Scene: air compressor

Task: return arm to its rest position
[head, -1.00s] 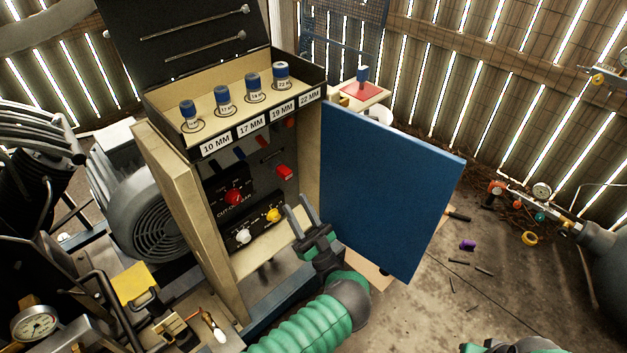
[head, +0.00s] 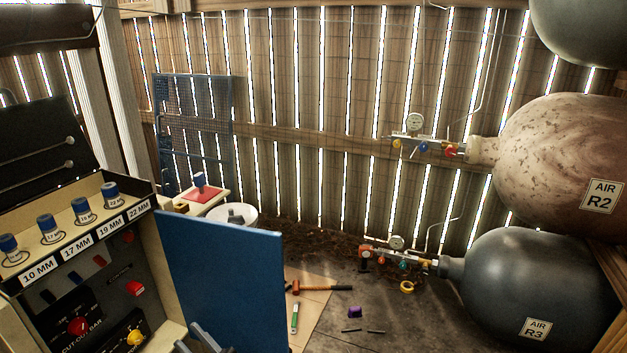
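My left gripper (head: 205,340) shows only at the bottom edge, in front of the open cabinet and left of its blue door (head: 222,280). Two grey fingers stand apart with nothing seen between them. The rest of that arm is out of frame. The control cabinet (head: 85,270) has a red knob (head: 78,326) and a yellow knob (head: 135,338) on dark panels inside. My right gripper is not in view.
Labelled sockets stand on the cabinet top (head: 110,192). A small stand with a red pad (head: 203,195) and a white bucket (head: 248,222) are behind the door. A hammer (head: 320,288) lies on the floor. Air tanks R2 (head: 560,150) and R3 (head: 530,280) fill the right side.

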